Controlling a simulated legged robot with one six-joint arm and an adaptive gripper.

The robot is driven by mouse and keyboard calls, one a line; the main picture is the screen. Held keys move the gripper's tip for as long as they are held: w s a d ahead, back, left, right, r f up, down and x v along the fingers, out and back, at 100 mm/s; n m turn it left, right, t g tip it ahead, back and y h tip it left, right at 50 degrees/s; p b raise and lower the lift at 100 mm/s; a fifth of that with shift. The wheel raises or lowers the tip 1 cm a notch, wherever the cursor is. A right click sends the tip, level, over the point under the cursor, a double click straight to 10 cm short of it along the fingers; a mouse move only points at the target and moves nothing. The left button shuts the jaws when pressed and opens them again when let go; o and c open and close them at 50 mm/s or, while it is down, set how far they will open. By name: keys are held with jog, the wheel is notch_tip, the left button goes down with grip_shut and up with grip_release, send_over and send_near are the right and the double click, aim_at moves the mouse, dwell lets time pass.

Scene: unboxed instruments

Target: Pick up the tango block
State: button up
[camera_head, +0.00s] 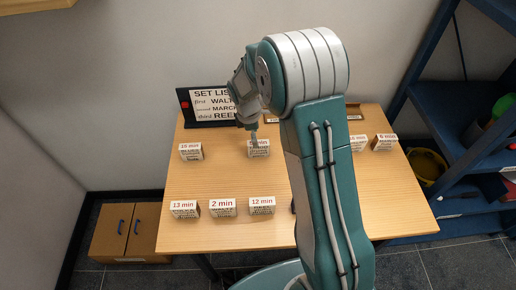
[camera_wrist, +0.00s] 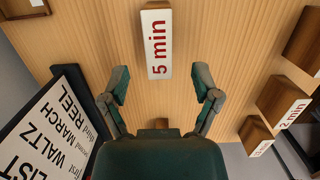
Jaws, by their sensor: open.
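Several small wooden blocks with white labels stand on the table; I cannot read the word tango on any of them. One block (camera_head: 258,148) stands at the middle back, right below my gripper (camera_head: 254,134). In the wrist view a block with "5 min" in red on its white top (camera_wrist: 158,45) lies ahead, centred between the finger directions. My gripper (camera_wrist: 162,80) is open and empty, its two fingers apart, with the block just beyond the tips. The block's front text is too small to read, and my arm hides part of the table.
A set list sign (camera_head: 212,104) naming waltz, march and reel stands at the back left of the table (camera_head: 225,175). Blocks marked 10 min (camera_head: 190,151), 13 min (camera_head: 184,209), 2 min (camera_head: 222,207) and 12 min (camera_head: 262,206) stand around. Another (camera_head: 384,142) is at right. Blue shelving (camera_head: 455,105) borders the right.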

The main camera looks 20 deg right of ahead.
jog(key=f, duration=0.2)
jog(key=d+f, duration=0.1)
jog(key=f, duration=0.1)
jog(key=shift+f, duration=0.35)
grip_shut()
jog(key=shift+r, duration=0.65)
jog(key=s+r, duration=1.1)
jog(key=s, duration=0.3)
jog(key=shift+d+r, duration=0.2)
jog(key=shift+r, duration=0.2)
